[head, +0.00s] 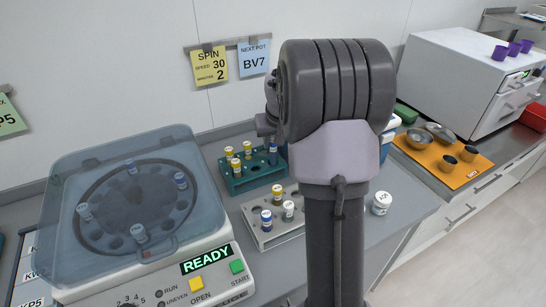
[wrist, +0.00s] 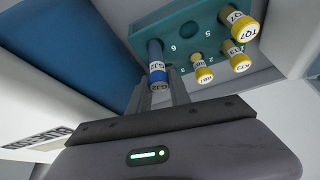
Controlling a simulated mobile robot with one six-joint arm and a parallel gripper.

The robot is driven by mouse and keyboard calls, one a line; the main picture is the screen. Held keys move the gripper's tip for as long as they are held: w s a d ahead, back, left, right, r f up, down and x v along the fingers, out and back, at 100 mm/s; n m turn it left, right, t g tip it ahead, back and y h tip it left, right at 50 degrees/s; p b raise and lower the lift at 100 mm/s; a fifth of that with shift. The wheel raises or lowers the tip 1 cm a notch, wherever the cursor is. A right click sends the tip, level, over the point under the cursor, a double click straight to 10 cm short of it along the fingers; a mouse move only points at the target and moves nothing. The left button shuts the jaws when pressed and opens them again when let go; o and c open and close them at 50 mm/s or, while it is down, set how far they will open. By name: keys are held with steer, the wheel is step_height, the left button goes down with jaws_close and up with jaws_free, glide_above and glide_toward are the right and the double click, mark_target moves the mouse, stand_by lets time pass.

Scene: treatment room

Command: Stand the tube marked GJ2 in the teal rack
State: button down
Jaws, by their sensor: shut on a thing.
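The tube marked GJ2 (wrist: 157,66), with a white label and a blue cap, is between the fingers of my gripper (wrist: 162,90), which is shut on it. Its far end is at the teal rack (wrist: 190,32), near one corner. I cannot tell whether it is inside a hole. In the head view the teal rack (head: 254,182) stands on the counter, and a blue-capped tube (head: 273,150) shows at its right end, just below my wrist. Three yellow-capped tubes stand in the rack. My fingertips are largely hidden in the head view.
A grey rack (head: 264,238) with several tubes stands in front of the teal rack. A centrifuge (head: 130,205) with a closed lid is at left, reading READY. A white jar (head: 381,203) is right of my arm. An orange mat (head: 450,170) with dark cups lies farther right.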

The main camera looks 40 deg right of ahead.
step_height(320, 180, down, 3)
steer(key=shift+f+b, duration=0.15)
steer(key=shift+b, duration=0.35)
steer(key=shift+r, duration=0.2)
steer(key=shift+f, duration=0.15)
steer(key=c, duration=1.2)
jaws_free()
